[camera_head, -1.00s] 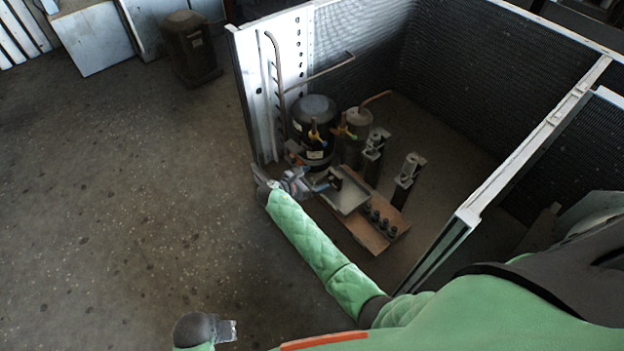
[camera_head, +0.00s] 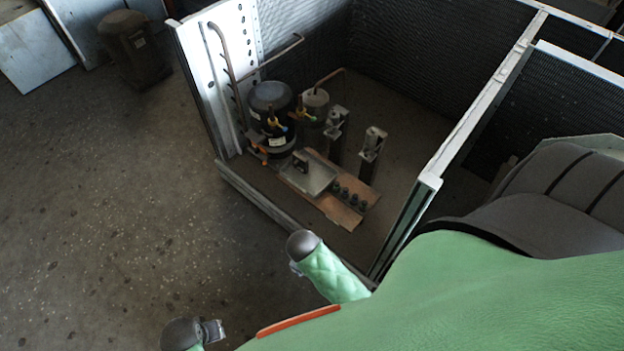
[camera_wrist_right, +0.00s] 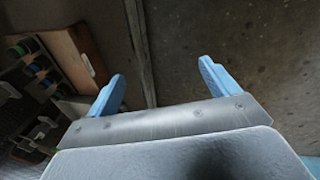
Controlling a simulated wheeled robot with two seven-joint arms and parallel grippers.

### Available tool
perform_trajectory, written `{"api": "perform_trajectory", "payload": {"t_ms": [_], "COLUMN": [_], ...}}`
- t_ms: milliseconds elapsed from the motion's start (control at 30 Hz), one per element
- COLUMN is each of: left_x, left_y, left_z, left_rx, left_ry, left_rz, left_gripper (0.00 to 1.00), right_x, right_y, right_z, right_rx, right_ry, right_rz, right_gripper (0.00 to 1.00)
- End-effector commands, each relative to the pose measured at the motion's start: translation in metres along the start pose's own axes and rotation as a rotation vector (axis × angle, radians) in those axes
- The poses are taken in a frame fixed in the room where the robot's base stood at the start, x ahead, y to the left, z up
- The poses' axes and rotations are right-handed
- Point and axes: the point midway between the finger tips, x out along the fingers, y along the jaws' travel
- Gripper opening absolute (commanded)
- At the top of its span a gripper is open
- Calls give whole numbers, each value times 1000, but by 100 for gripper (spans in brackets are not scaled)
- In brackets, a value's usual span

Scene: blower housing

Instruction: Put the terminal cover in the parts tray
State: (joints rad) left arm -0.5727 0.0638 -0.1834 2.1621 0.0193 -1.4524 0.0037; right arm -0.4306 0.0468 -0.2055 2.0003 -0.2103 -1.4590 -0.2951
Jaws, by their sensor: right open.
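The parts tray (camera_head: 322,181) is a shallow grey metal tray on a brown board inside the open housing. A small dark piece (camera_head: 300,166), which looks like the terminal cover, lies in the tray's left part; its exact shape is too small to tell. My right gripper (camera_wrist_right: 160,75) is open in the right wrist view, with nothing between its blue fingers. In the head view it is mostly hidden behind the wrist, outside the housing and well short of the tray. My left gripper (camera_head: 213,331) shows at the bottom edge, too small to read its jaws.
A black compressor (camera_head: 272,115) with yellow and orange fittings stands behind the tray. Several dark round pieces (camera_head: 348,195) stand on the board at right. The housing's low front rail (camera_head: 262,200) and metal post (camera_head: 415,205) bound the opening.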

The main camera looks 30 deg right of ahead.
Motion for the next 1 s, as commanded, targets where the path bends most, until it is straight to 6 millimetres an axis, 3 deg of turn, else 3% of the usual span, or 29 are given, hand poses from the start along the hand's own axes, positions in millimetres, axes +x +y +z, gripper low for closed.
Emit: {"api": "perform_trajectory", "payload": {"t_ms": [100, 300, 1000], "left_x": [0, 0, 0], "left_y": [0, 0, 1], "left_z": [0, -2, -2], "left_rx": [0, -1, -2], "left_ry": [1, 2, 3], "left_rz": [0, 1, 2], "left_gripper": [36, 36, 36], "right_x": [-25, -50, -53], "right_y": [-25, -45, -47], "right_z": [26, 44, 46], "right_rx": [169, 326, 345], "right_ry": [36, 58, 59], "right_rz": [-110, -212, -225], "right_gripper": [87, 87, 87]}}
